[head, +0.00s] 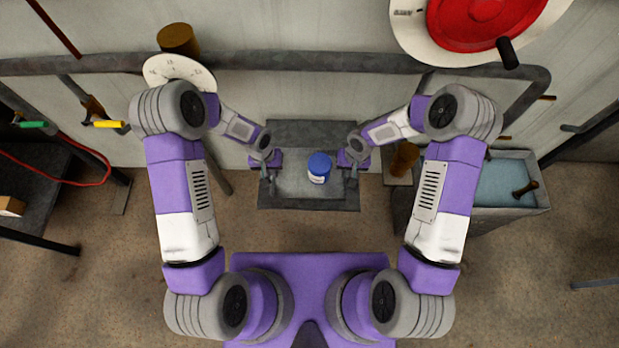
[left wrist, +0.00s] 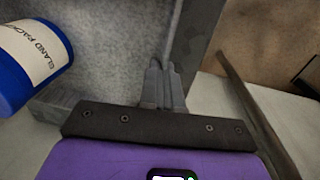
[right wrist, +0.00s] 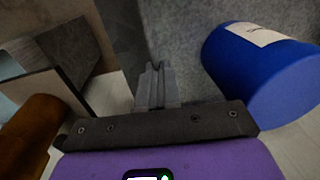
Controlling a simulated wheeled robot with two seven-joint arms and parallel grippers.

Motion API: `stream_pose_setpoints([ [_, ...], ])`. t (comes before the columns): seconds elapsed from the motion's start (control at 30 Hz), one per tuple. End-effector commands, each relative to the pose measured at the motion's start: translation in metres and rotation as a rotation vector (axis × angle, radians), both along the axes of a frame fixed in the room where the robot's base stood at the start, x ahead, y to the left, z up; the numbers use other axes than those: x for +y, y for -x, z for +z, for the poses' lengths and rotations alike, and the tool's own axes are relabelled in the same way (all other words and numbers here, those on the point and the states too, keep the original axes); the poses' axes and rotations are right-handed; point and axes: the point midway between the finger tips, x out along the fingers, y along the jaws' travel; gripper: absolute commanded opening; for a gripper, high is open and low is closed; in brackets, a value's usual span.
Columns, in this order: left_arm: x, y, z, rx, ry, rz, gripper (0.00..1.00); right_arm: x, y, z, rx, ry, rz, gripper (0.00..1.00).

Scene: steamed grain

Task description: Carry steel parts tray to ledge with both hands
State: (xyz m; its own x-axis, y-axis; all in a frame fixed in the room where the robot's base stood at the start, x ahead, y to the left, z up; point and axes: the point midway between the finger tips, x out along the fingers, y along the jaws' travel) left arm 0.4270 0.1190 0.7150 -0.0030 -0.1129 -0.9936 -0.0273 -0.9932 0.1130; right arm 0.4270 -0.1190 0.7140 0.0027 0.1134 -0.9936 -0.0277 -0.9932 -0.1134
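The steel parts tray (head: 290,203) is a dark grey, shallow rectangular tray in front of me, in the middle of the head view. A blue-lidded tub (head: 319,167) with a white label stands inside it, right of centre. My left gripper (head: 267,178) is at the tray's left side, its fingers close together on the side wall. My right gripper (head: 351,178) is at the right side, its fingers also close together at the wall. The wrist views show the tub beside the left fingers (left wrist: 162,85) and right fingers (right wrist: 154,85). I cannot tell which surface is the ledge.
A grey basin (head: 542,196) with a blue inside stands at the right. An amber cylinder (head: 404,158) stands between it and the tray. A dark bench (head: 38,185) is at the far left. A thick pipe (head: 310,62) runs along the wall. The floor before the tray is clear.

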Motion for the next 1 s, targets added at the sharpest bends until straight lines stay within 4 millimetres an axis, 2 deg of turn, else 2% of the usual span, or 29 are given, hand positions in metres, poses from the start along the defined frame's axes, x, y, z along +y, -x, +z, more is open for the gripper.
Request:
stream_pose_setpoints([
  [0.1, -0.002, -0.001, -0.006, -0.004, 0.004, -0.002, 0.0, 0.001, 0.0, -0.007, -0.001, -0.002, 0.002, 0.0],
  [0.3, -0.001, 0.0, -0.005, -0.002, 0.002, -0.001, 0.28, 0.001, 0.0, -0.006, 0.001, -0.001, 0.001, 0.28],
  [0.63, 0.0, -0.001, -0.002, -0.002, 0.0, 0.0, 0.28, 0.0, 0.0, -0.006, 0.0, 0.0, 0.0, 0.28],
  [0.77, 0.002, -0.002, 0.013, -0.005, 0.001, 0.001, 0.28, 0.0, 0.0, -0.006, 0.0, 0.0, 0.0, 0.28],
  [1.0, 0.008, -0.002, 0.064, -0.008, 0.001, 0.002, 0.28, 0.0, 0.0, -0.006, 0.0, 0.0, 0.0, 0.28],
])
